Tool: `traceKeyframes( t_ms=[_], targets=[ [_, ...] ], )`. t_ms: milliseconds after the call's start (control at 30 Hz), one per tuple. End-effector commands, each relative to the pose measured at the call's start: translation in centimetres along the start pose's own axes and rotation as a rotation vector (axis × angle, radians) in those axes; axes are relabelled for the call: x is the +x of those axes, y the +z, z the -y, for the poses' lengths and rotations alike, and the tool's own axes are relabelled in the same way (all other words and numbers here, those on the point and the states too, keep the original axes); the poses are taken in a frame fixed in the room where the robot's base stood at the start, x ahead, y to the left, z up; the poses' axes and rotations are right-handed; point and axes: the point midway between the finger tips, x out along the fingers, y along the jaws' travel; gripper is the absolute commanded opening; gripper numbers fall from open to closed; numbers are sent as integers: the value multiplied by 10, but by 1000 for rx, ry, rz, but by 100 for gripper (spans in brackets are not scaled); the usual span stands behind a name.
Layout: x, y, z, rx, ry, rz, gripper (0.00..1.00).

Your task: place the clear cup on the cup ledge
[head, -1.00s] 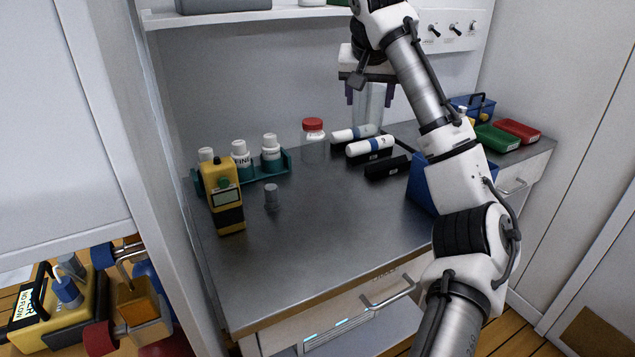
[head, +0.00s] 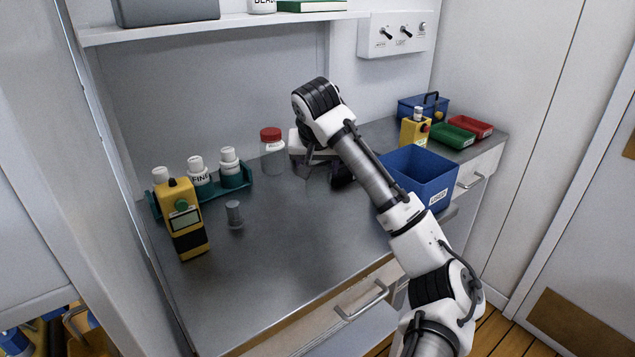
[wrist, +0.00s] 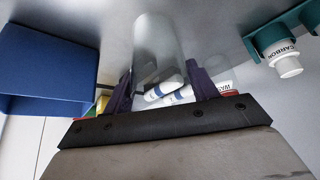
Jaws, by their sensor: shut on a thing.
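The clear cup (wrist: 158,40) is a see-through cylinder in the wrist view. It stands between the two purple fingers of my gripper (wrist: 161,85), which is shut on it. In the head view my gripper (head: 312,165) is low over the back of the grey counter, right of the red-capped jar. I cannot pick out the cup ledge in either view.
The red-capped jar (head: 272,152) is close left of my gripper. A blue bin (head: 420,178) is right. The front counter is clear.

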Motion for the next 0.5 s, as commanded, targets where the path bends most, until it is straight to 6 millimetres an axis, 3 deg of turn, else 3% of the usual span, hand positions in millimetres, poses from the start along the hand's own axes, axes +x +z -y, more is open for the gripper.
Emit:
traceKeyframes(
  t_ms=[500],
  targets=[
    [43, 25, 0, 1, -1, -1, 35]
  ],
)
